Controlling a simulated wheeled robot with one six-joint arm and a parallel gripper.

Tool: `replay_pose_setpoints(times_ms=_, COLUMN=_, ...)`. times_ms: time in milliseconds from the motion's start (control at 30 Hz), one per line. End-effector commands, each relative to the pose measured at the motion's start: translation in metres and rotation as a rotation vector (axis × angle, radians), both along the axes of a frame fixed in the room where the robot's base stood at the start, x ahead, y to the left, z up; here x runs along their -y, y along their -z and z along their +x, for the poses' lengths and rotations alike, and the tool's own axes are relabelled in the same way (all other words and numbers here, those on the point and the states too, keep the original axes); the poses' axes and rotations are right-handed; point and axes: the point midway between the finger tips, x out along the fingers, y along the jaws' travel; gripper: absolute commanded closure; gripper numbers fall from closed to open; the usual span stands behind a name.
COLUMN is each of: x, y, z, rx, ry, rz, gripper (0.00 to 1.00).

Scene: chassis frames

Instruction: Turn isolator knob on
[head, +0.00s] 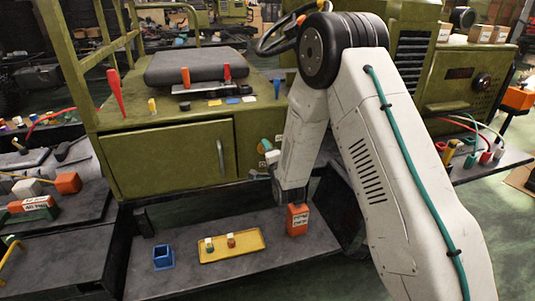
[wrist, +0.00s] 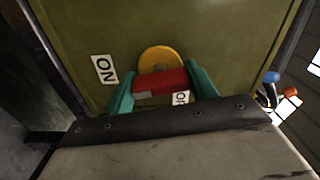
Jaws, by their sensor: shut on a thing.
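The isolator knob (wrist: 160,82) is a red bar in front of a round yellow disc (wrist: 160,57) on a green panel. In the wrist view the bar lies nearly level, its right end slightly higher. My gripper (wrist: 161,86) is shut on the bar, one teal finger at each end. A white ON label (wrist: 104,69) shows upside down, left of the disc. A second white label (wrist: 181,98) is partly covered below the bar's right end; it appears to read OFF. In the head view my arm hides most of the knob area.
A green cabinet door (head: 168,155) with a handle is left of my wrist. The low shelf below holds an orange box (head: 298,220), a yellow tray (head: 231,245) with small pieces and a blue open box (head: 163,257). The orange box stands close under my arm.

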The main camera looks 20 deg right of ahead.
Motion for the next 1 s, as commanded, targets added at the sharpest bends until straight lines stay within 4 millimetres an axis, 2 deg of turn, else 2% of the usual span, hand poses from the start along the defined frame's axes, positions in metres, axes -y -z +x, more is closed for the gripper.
replay_pose_setpoints(times_ms=400, x=0.0004, y=0.0005, z=-0.0003, rx=-0.001, ry=0.001, rz=0.165, gripper=0.66)
replay_pose_setpoints(times_ms=900, x=0.0003, y=0.0009, z=-0.0005, rx=-0.002, ry=0.001, rz=0.184, gripper=0.66)
replay_pose_setpoints(times_ms=933, x=0.0003, y=0.0009, z=-0.0005, rx=-0.002, ry=0.001, rz=0.184, gripper=0.41)
replay_pose_setpoints(times_ms=1000, x=0.0003, y=0.0009, z=-0.0004, rx=-0.002, ry=0.001, rz=0.183, gripper=0.22)
